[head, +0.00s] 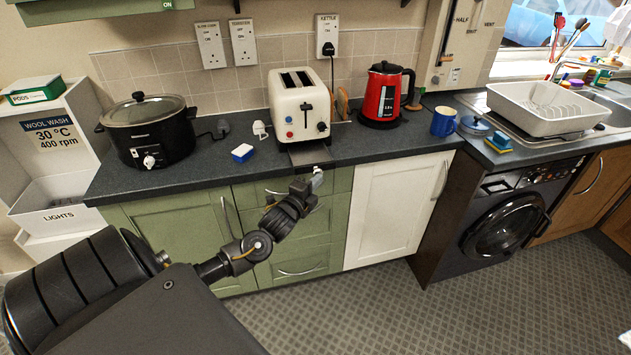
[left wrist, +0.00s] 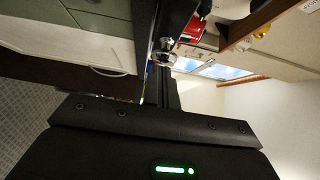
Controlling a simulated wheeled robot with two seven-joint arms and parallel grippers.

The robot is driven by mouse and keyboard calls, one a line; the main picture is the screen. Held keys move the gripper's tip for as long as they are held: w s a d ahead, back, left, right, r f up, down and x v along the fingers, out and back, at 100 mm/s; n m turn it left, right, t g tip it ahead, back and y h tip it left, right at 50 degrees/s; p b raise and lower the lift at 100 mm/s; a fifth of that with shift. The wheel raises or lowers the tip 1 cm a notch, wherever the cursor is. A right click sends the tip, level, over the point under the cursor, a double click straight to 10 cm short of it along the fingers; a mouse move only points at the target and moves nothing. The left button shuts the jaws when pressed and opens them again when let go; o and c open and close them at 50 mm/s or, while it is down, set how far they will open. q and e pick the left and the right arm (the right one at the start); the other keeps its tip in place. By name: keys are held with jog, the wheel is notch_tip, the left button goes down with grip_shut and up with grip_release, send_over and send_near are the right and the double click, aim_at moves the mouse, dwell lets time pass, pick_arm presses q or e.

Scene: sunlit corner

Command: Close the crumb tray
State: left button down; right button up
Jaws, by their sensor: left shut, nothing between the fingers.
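The cream toaster (head: 300,108) stands on the dark worktop. Its grey crumb tray (head: 310,154) sticks out from the base at the front, reaching towards the worktop's front edge. My left gripper (head: 317,176) is shut and empty, just in front of the tray's outer end and near the worktop edge. I cannot tell whether it touches the tray. In the left wrist view the dark fingers (left wrist: 158,55) run up the middle, and the tray cannot be made out there. My right gripper is not in view.
A black slow cooker (head: 148,130) stands left of the toaster and a red kettle (head: 385,95) right of it. A blue and white sponge (head: 243,153) lies left of the tray. Green drawers (head: 295,245) are below; the worktop right of the tray is clear.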

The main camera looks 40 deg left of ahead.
aim_at(309, 165)
pick_arm(q)
jog(key=w+a+b, duration=0.1)
jog(key=a, duration=0.1)
jog(key=w+a+b, duration=0.1)
jog(key=w+a, duration=0.1)
jog(key=a, duration=0.1)
jog(key=w+a+b, duration=0.1)
jog(key=w+a, duration=0.1)
jog(key=shift+w+a+f, duration=0.1)
jog(key=shift+a+f, duration=0.05)
jog(key=shift+w+a, duration=0.15)
jog(key=shift+a, duration=0.1)
jog(key=shift+r, duration=0.2)
